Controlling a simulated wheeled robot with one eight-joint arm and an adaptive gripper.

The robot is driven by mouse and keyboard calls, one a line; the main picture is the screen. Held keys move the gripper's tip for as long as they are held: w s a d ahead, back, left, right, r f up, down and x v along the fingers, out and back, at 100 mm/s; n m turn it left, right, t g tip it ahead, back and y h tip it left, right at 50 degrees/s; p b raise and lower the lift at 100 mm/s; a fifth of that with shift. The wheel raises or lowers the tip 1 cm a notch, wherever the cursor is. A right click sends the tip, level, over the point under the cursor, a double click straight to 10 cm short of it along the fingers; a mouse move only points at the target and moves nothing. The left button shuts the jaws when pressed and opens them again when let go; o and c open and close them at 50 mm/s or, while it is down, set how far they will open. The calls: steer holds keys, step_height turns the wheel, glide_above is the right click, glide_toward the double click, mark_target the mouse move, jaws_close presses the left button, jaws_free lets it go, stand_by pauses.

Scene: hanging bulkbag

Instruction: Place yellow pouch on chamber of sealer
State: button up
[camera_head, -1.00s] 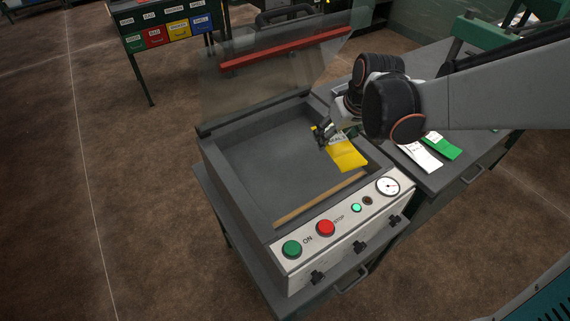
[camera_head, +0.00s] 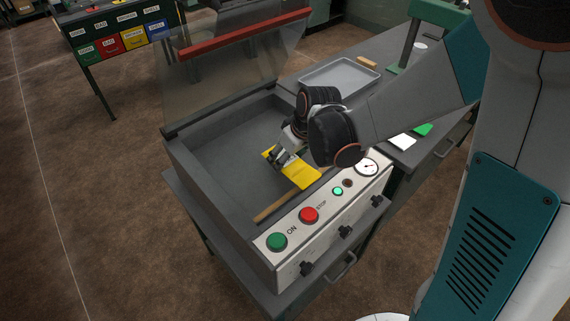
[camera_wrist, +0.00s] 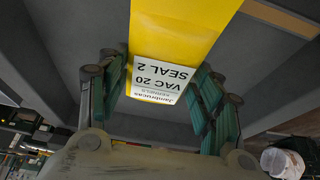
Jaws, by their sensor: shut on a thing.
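The yellow pouch (camera_head: 299,175) is inside the open chamber of the sealer (camera_head: 205,161), near its right front part, with one end by the wooden-coloured bar (camera_head: 276,206). My gripper (camera_head: 277,157) is shut on the labelled end of the pouch. In the wrist view the yellow pouch (camera_wrist: 172,32) stretches away between the green fingers of my gripper (camera_wrist: 158,92). Its white label (camera_wrist: 160,80) reads "VAC 20 SEAL 2". I cannot tell whether the pouch touches the chamber floor. The clear lid (camera_head: 230,60) with a red bar stands raised.
The sealer's front panel has a green button (camera_head: 277,241), a red button (camera_head: 309,214) and a gauge (camera_head: 367,167). A grey tray (camera_head: 340,77), a white pouch (camera_head: 402,142) and a green pouch (camera_head: 423,129) lie on the bench to the right. The chamber's left side is clear.

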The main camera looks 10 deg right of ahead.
mark_target(286, 166)
steer(key=shift+f+b, duration=0.8)
steer(key=shift+f, duration=1.45)
steer(key=shift+f, duration=0.1)
steer(key=o, duration=1.1)
